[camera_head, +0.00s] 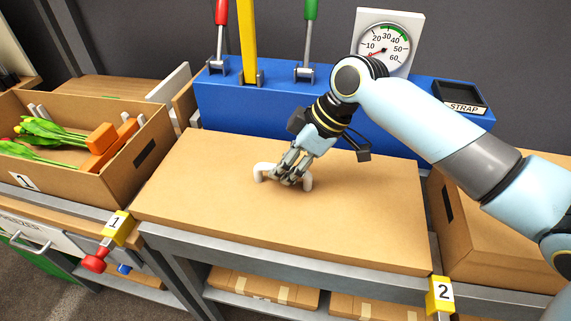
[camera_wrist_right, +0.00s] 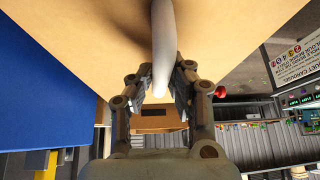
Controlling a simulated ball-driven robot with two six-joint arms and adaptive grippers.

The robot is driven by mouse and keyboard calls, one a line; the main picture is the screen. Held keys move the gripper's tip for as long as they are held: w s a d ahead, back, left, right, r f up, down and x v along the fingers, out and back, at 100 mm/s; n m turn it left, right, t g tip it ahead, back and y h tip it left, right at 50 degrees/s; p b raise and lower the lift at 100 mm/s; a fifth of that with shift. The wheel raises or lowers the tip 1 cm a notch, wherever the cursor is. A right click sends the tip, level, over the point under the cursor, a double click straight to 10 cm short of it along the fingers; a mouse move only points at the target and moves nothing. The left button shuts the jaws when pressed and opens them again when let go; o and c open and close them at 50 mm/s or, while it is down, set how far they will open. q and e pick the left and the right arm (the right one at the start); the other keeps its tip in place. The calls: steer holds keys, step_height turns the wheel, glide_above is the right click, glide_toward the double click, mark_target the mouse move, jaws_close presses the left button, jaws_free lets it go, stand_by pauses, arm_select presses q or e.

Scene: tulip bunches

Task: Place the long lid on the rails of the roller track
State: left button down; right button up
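The long lid (camera_head: 215,205) is a wide flat tan panel with a white bow handle (camera_head: 308,182) on top. It lies level over the grey roller track (camera_head: 270,258), between the two cardboard boxes. Most of the track is hidden under it, and I cannot tell whether the lid touches the rails. My right gripper (camera_head: 291,176) is at the handle from above. In the right wrist view its fingers (camera_wrist_right: 160,82) close in on both sides of the white handle (camera_wrist_right: 164,40), with the lid behind. My left gripper is not in view.
An open box (camera_head: 125,180) with orange-wrapped tulips stands left, another box (camera_head: 520,235) right. Behind the lid is a blue station (camera_head: 240,105) with red and green levers, a yellow post and a dial gauge (camera_head: 384,42). Yellow markers 1 (camera_head: 117,225) and 2 (camera_head: 440,293) sit in front.

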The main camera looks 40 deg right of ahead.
steer(key=o, duration=0.5)
steer(key=shift+v, duration=6.05)
